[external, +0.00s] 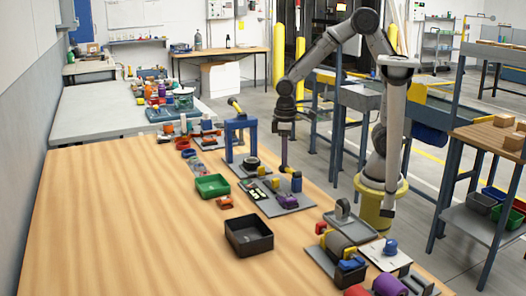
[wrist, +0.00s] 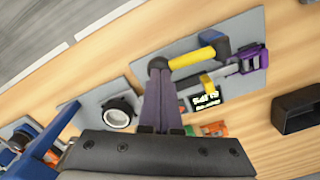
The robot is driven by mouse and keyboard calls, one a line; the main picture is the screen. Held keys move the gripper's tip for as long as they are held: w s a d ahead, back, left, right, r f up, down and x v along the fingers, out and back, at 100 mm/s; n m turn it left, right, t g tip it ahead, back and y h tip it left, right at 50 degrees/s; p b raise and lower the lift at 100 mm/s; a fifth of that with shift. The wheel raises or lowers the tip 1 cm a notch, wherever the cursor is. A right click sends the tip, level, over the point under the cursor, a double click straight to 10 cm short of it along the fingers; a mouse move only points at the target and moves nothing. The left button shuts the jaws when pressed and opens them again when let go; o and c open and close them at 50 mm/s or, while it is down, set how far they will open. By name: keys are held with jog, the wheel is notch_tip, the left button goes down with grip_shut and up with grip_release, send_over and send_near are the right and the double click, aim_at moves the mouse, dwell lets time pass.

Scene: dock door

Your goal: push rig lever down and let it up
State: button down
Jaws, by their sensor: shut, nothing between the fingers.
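A grey plate (external: 300,207) on the wooden table carries a small black display with lit characters (wrist: 206,101), yellow parts, a blue part and a purple clamp-like piece (wrist: 252,62). In the wrist view a yellow bar with a dark blue end (wrist: 205,53), seemingly the rig lever, lies across this plate. My gripper (external: 284,167) points down over the far side of the plate; its shut fingers show in the wrist view (wrist: 158,66). The fingertips appear beside the bar's left end. I cannot tell whether they touch it. Nothing shows between the fingers.
A blue frame (external: 240,125) with a yellow-handled arm stands left of my gripper, with a black ring (wrist: 118,111) at its base. A green bin (external: 212,186) and black bin (external: 248,236) sit nearby. The table's left side is clear.

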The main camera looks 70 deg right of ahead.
notch_tip(320, 180, up, 9)
jog(key=shift+r, duration=0.2)
dwell(1.1)
jog(key=s+d+r+m+t, duration=0.2)
jog(key=s+d+r+t, duration=0.3)
jog(key=s+r, duration=0.4)
jog(key=s+f+m, duration=0.1)
jog(key=s+f, duration=0.2)
jog(key=s, duration=0.2)
jog(key=shift+d+f+t, duration=0.3)
jog(key=shift+f, duration=0.05)
